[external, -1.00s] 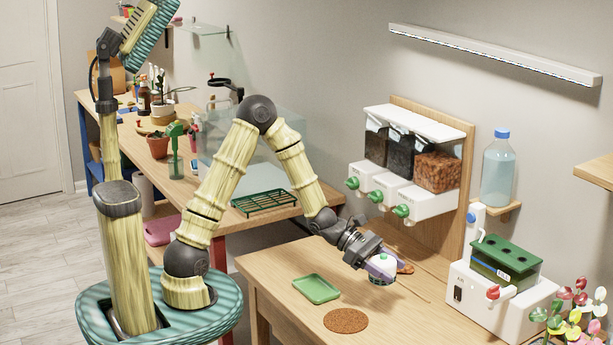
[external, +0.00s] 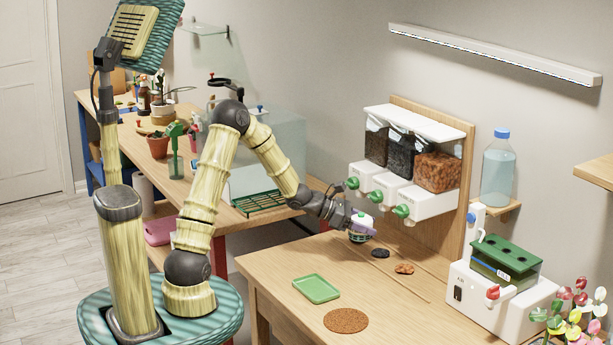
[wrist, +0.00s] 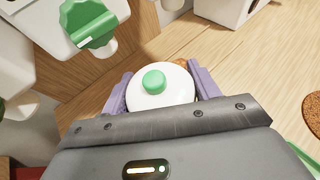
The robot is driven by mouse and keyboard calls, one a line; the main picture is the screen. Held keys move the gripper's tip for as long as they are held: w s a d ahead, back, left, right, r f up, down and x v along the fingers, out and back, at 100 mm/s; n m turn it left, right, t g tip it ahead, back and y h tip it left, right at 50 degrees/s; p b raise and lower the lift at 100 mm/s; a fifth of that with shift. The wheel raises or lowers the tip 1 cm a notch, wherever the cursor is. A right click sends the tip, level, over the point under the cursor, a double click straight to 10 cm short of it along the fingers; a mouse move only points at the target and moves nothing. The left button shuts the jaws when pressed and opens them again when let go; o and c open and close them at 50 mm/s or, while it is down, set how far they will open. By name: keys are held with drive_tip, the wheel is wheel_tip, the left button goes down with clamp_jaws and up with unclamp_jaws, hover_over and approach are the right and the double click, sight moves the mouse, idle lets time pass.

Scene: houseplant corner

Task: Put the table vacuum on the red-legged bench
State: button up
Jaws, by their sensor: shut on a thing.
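The table vacuum (external: 361,228) is a small round device with a white top, a green button and a dark lower part. My gripper (external: 361,229) is shut on it and holds it above the back left of the near wooden table. In the wrist view the vacuum's white dome (wrist: 160,88) sits between the two purple fingers. The red-legged bench (external: 285,212) stands to the left of the near table, behind my arm; a red leg shows below its right end.
A green rack (external: 260,203) and a glass tank (external: 275,150) stand on the bench's right part. White dispensers with green knobs (external: 402,211) are close to the right of my gripper. A green tray (external: 316,288), cork mat (external: 346,320) and dark stone (external: 380,253) lie on the near table.

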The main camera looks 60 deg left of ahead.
drive_tip(key=s+a+n+t+y+b, duration=0.25)
drive_tip(key=a+n+y, duration=0.4)
drive_tip(key=a, duration=2.35)
drive_tip(key=s+a+n+g+y+b, duration=0.1)
drive_tip(key=s+a+n+y, duration=0.1)
drive_tip(key=s+a, duration=0.8)
drive_tip(key=s+a+r+n+y+b, duration=0.1)
drive_tip(key=s+a+n+y, duration=0.2)
drive_tip(key=s+a, duration=0.7)
drive_tip(key=a+y, duration=0.2)
drive_tip(key=a, duration=0.2)
drive_tip(key=shift+a+n+g, duration=0.3)
drive_tip(key=shift+n+g, duration=0.05)
drive_tip(key=shift+y, duration=0.25)
drive_tip(key=shift+f+b, duration=0.5)
drive_tip(key=shift+f, duration=2.55)
drive_tip(key=shift+f, duration=1.9)
